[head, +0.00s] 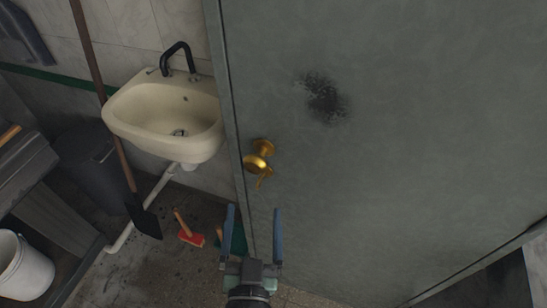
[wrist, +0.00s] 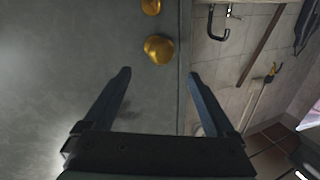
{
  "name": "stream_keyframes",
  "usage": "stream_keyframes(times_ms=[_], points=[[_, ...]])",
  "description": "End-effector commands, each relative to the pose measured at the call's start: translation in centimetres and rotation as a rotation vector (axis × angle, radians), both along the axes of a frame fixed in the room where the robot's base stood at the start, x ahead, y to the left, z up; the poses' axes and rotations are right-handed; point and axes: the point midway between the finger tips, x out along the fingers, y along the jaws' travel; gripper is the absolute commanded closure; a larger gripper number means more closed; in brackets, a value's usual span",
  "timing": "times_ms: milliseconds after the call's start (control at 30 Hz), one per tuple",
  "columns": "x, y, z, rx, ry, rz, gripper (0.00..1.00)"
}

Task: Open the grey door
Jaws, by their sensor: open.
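The grey door (head: 400,130) fills the right half of the head view and the left half of the wrist view (wrist: 60,80). Its brass handle (head: 259,163) sits near the door's left edge in the head view; a rounded brass knob (wrist: 158,48) shows in the wrist view. A dark smudge marks the door to the handle's upper right. My gripper (head: 253,209) is open and empty, below the handle in the head view. Its two blue fingers (wrist: 160,74) are spread apart in the wrist view, with the knob beyond their tips. They appear apart from the handle.
A cream sink (head: 165,115) with a black tap is on the wall left of the door. A shovel (head: 145,215), a dark bin (head: 97,165), a red brush (head: 189,236) and a white bucket (head: 24,268) stand or lie at the left.

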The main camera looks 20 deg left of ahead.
Motion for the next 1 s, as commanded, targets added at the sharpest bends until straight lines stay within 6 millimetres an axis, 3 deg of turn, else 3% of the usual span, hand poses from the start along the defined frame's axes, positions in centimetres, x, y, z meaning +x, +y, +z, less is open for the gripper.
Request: stream_keyframes(times_ms=[167, 700, 1000], points=[[1.1, 0.4, 0.0, 0.001, 0.001, 0.002, 0.09], [9.6, 2.8, 0.0, 0.000, 0.001, -0.001, 0.09], [12.1, 3.6, -0.2, -0.001, 0.002, 0.000, 0.09]])
